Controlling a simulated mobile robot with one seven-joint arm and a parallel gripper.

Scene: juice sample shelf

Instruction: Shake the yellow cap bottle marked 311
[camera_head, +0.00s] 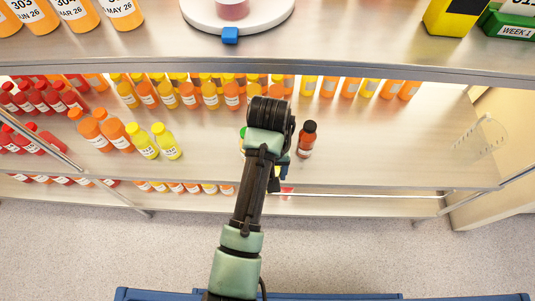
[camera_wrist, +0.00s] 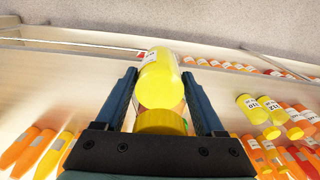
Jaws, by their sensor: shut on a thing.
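A yellow bottle (camera_wrist: 160,82) with a yellow cap (camera_wrist: 160,122) is between the fingers of my gripper (camera_wrist: 158,74) in the wrist view. My gripper is shut on it. The cap end is nearer the wrist camera. Part of a white label shows at the bottle's left, but its number cannot be read. In the head view my arm reaches over the middle shelf and hides most of the gripper and the bottle; only a small bit of yellow shows beside the wrist.
A red-brown bottle with a black cap (camera_head: 307,140) stands just right of my wrist. Two yellow bottles (camera_head: 167,141) and several orange and red ones stand to the left. A bottle row lines the back.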

